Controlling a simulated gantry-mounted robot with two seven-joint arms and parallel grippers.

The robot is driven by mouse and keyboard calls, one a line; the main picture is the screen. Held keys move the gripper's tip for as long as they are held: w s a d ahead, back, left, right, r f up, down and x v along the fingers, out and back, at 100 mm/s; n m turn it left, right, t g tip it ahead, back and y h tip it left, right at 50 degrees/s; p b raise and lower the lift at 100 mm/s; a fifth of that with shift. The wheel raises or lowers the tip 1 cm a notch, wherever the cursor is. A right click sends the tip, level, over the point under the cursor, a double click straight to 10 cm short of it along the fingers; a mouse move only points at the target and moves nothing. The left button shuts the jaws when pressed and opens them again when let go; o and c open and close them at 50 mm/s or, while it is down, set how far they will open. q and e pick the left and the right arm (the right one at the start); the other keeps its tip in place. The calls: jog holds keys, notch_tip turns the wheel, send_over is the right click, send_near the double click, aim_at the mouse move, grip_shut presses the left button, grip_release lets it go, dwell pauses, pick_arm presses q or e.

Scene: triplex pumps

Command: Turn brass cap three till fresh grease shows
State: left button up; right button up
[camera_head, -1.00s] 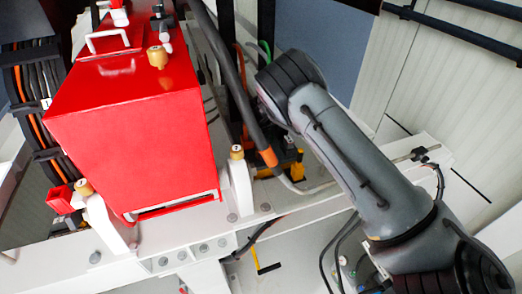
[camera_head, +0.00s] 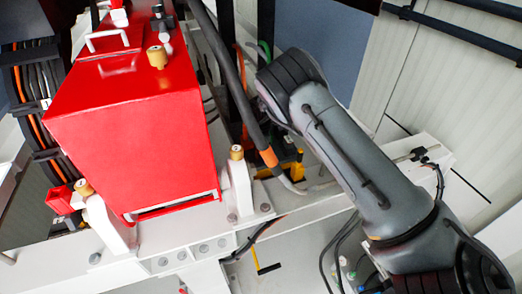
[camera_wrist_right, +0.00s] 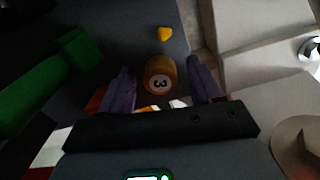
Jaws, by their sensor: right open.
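Brass cap three (camera_wrist_right: 160,77) shows in the right wrist view as a round brass cap with a dark "3" on its pale end face. My right gripper (camera_wrist_right: 161,88) is open, with one finger on each side of the cap. Dark gaps show between the cap and both fingers, so I see no grip on it. In the head view my right arm reaches in from the lower right, and its fingers are hidden. Brass caps show there on the red housing (camera_head: 125,130), on the right bracket (camera_head: 236,153) and on the left bracket (camera_head: 84,187); their numbers are unreadable. My left gripper is not in view.
A black hose with an orange band (camera_head: 268,156) runs between the red housing and my right arm. A white beam (camera_head: 310,204) crosses below. In the right wrist view a green cylindrical part (camera_wrist_right: 45,80) lies at left and a yellow piece (camera_wrist_right: 165,34) lies beyond the cap.

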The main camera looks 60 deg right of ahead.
notch_tip(320, 180, up, 11)
dwell(0.7)
dwell(0.3)
